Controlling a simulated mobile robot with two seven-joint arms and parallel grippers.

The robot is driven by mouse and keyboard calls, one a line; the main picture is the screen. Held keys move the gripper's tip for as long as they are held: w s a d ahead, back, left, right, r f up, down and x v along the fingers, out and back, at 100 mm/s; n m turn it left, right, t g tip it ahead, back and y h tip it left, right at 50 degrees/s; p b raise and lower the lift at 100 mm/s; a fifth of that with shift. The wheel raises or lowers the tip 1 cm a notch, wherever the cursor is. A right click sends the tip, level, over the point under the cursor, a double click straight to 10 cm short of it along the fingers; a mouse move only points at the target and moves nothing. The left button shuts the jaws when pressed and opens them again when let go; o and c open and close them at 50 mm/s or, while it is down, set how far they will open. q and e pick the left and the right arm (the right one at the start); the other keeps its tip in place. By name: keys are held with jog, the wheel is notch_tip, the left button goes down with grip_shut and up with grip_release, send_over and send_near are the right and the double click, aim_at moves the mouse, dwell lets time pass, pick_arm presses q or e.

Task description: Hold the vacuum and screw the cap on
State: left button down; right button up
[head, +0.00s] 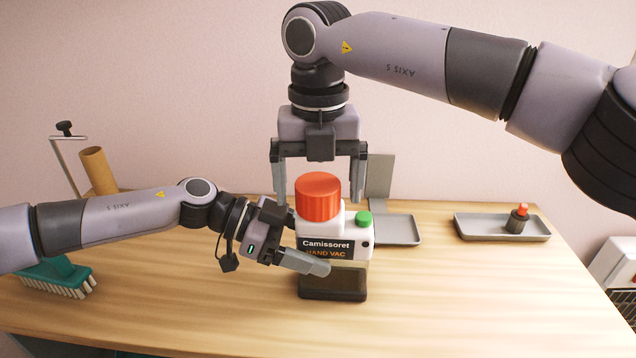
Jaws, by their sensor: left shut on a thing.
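The hand vacuum (333,226) stands upright mid-table, with a white body, a "Camissoret HAND VAC" label, a green knob (364,219) and a dark base. The ribbed orange-red cap (318,198) sits on top of its body; I cannot tell how tightly it is seated. My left gripper (308,247) is shut on the vacuum from the left, with one finger across the front below the label. Its other finger is mostly hidden behind the body. My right gripper (319,190) points down from above, open, its fingers on either side of the cap with visible gaps.
A grey tray (405,238) lies behind the vacuum at right, beside an upright grey panel (380,176). Another tray (470,229) at far right holds a small dark piece with a red top (519,217). A teal brush (60,280) and a cardboard tube (98,170) are at left. The front table is clear.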

notch_tip(320, 180, up, 12)
dwell(0.8)
pick_arm(q)
grip_release()
jog(key=v, duration=0.7)
pick_arm(e)
jog(key=shift+f, duration=0.3)
